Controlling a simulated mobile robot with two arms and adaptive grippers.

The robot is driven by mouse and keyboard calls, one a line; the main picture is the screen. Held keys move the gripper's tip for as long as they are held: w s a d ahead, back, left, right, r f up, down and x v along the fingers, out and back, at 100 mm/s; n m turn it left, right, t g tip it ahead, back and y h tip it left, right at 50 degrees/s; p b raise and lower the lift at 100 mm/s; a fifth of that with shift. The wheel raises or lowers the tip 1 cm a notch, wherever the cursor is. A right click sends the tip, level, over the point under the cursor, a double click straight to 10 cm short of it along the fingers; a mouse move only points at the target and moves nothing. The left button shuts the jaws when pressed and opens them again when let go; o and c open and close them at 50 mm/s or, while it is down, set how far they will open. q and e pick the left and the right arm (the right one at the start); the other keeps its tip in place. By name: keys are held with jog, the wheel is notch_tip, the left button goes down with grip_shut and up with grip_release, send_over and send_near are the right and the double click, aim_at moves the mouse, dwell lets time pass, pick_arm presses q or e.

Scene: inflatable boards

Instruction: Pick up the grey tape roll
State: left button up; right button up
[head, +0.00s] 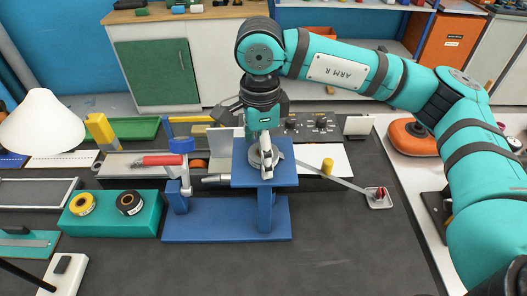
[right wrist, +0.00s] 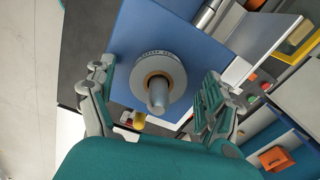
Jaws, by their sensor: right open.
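The grey tape roll (right wrist: 177,72) lies on the blue platform of a stand, with a brown core and a grey post rising through its middle. In the head view the roll (head: 256,157) is partly hidden by my gripper. My right gripper (head: 265,160) is over the platform, pointing down. In the right wrist view its open fingers (right wrist: 158,72) are on either side of the roll, with gaps between them and it. The platform (right wrist: 120,60) fills the area behind the roll. My left gripper is not in view.
A teal block (head: 100,226) at the left holds a yellow roll (head: 82,204) and a black roll (head: 130,202). A red-handled tool (head: 160,160) lies behind it. The front bench is mostly clear.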

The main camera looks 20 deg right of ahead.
jog(key=shift+c, duration=0.2)
jog(key=c, duration=1.2)
